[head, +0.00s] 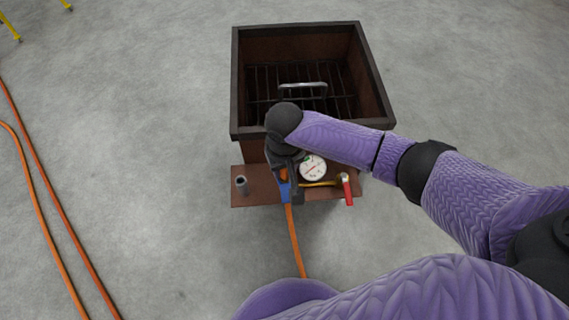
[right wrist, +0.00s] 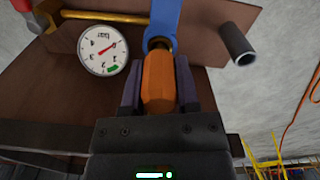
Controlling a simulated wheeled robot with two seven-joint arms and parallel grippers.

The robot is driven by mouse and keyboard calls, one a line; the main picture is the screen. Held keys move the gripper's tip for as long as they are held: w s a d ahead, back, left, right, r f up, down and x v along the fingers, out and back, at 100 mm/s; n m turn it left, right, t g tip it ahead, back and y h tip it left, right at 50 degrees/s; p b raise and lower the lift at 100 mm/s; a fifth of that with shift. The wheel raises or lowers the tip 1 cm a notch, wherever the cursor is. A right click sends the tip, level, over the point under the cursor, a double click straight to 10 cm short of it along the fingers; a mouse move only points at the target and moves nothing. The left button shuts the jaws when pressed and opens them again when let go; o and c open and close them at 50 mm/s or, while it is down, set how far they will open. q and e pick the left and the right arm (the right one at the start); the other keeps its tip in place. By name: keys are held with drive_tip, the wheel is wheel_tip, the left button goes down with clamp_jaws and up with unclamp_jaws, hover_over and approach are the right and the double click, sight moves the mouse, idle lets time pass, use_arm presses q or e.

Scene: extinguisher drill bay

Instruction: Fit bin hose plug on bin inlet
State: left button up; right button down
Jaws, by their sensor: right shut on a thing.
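My right gripper (head: 284,183) is shut on the orange plug (right wrist: 158,82), its fingers on either side of the orange body. A blue part (right wrist: 165,22) lies just beyond the plug, with a dark metal ring between them; the orange hose (head: 294,240) trails toward me from there. The plug is over the brown shelf (head: 216,187) at the bin's near side. A brass pipe (right wrist: 105,17) runs to the blue part, but I cannot tell whether plug and pipe are joined. The bin inlet cannot be picked out clearly. My left gripper is out of view.
The open bin (head: 377,80) holds a grate and a metal handle (head: 303,86). A round gauge (head: 312,168), a red-handled valve (head: 348,190) and a grey pipe stub (head: 241,185) are on the shelf. Orange hoses (head: 40,195) lie left; floor between is clear.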

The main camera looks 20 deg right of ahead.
drive_tip(key=shift+r, duration=0.1)
idle(0.3)
drive_tip(key=shift+p, duration=0.4)
drive_tip(key=shift+f+b, duration=0.5)
drive_tip(key=shift+f, duration=0.35)
drive_tip(key=shift+c, duration=1.3)
unclamp_jaws()
